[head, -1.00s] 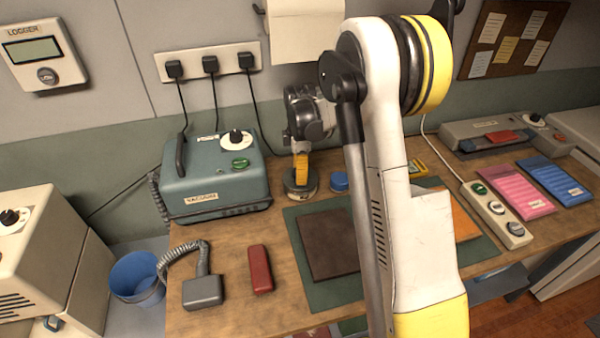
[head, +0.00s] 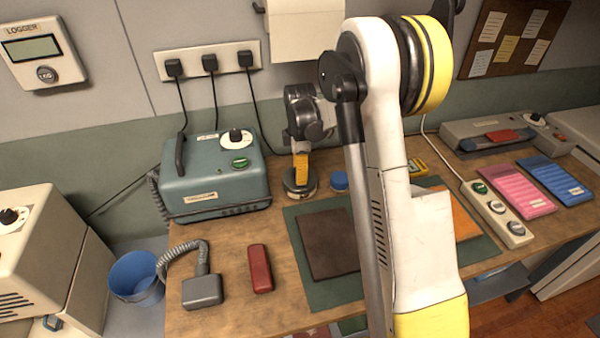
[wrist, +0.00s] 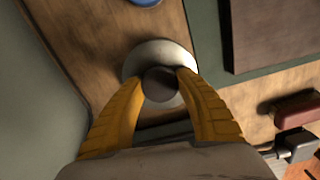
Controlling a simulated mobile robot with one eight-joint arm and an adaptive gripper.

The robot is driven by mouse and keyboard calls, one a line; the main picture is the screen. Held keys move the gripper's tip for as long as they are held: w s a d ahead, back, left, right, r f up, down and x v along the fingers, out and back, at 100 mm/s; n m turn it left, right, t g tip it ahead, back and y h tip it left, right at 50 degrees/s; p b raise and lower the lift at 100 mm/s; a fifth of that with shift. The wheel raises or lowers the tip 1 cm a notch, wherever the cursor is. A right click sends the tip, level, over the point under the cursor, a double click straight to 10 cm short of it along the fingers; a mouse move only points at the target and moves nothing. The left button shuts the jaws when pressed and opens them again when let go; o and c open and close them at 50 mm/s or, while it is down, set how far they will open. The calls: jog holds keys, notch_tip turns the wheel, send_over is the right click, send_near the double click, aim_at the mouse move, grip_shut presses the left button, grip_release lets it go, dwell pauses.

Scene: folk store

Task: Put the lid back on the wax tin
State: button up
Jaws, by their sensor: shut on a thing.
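The wax tin (head: 299,187) appears as a low, dark round tin with a pale rim, standing on the bench right of the teal vacuum unit. My gripper (head: 301,182) points down directly over it. In the wrist view, the yellow fingers (wrist: 163,82) are closed on a dark grey round knob, which I take to be part of the lid (wrist: 161,85). A pale metal disc (wrist: 150,52) shows around and beneath it. The fingers hide part of the disc. I cannot tell whether the lid is fully seated on the tin or slightly above it.
A blue round container (head: 339,181) stands close to the right of the tin. The teal vacuum unit (head: 215,180) is close on the left. A green mat (head: 325,285) with a dark brown slab (head: 328,243) lies in front. A red block (head: 260,268) lies front left.

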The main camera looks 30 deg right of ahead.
jog(key=o, duration=1.7)
jog(key=shift+r, duration=0.1)
jog(key=shift+r+p, duration=2.25)
jog(key=shift+r, duration=1.2)
grip_shut()
jog(key=shift+f, duration=0.3)
